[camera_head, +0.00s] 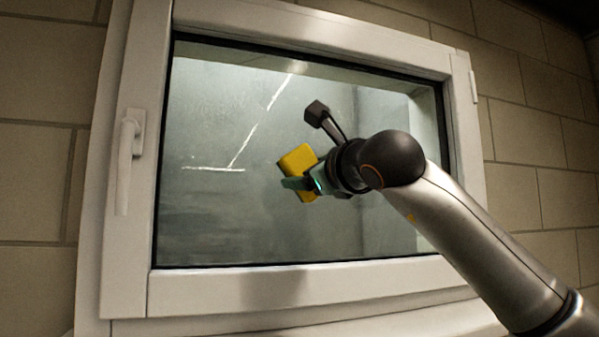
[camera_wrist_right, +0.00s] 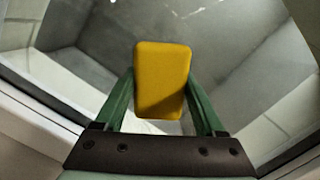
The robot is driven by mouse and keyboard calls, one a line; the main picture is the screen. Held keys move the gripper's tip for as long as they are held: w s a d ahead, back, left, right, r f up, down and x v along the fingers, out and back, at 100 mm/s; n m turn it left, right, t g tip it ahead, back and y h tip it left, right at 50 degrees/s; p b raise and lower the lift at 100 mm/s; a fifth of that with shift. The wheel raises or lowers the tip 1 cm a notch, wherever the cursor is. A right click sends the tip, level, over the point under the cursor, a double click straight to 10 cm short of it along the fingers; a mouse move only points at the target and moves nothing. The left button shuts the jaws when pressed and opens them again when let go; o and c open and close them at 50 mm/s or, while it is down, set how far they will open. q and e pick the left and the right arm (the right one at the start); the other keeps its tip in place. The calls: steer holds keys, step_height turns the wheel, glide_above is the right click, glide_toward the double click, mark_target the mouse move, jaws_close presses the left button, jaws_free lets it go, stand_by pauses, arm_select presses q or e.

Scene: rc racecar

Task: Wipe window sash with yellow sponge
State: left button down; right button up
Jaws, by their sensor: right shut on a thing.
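The yellow sponge (camera_head: 298,160) is in front of the window glass, near its middle, in the head view. My right gripper (camera_head: 300,184) is shut on it; in the right wrist view the sponge (camera_wrist_right: 162,80) sits between the two green fingers. The window sash (camera_head: 210,280) is a white frame around the glass pane (camera_head: 215,130). Whether the sponge touches the glass or is a little apart from it I cannot tell. My left gripper is not in view.
A white window handle (camera_head: 127,150) sticks out on the left side of the sash. A hinge (camera_head: 474,87) is at the right. White streaks (camera_head: 262,120) show on the glass. Beige block walls (camera_head: 40,130) flank the window. The glass left of the sponge is unobstructed.

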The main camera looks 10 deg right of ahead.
steer(key=w+d, duration=0.1)
steer(key=d, duration=0.5)
steer(key=shift+w, duration=0.15)
stand_by(0.3)
steer(key=shift+d+f, duration=0.1)
steer(key=b+v, duration=0.3)
steer(key=v, duration=0.3)
steer(key=shift+a+r, duration=0.25)
steer(key=shift+r, duration=0.05)
steer(key=shift+b+v, duration=0.9)
steer(key=shift+v, duration=0.7)
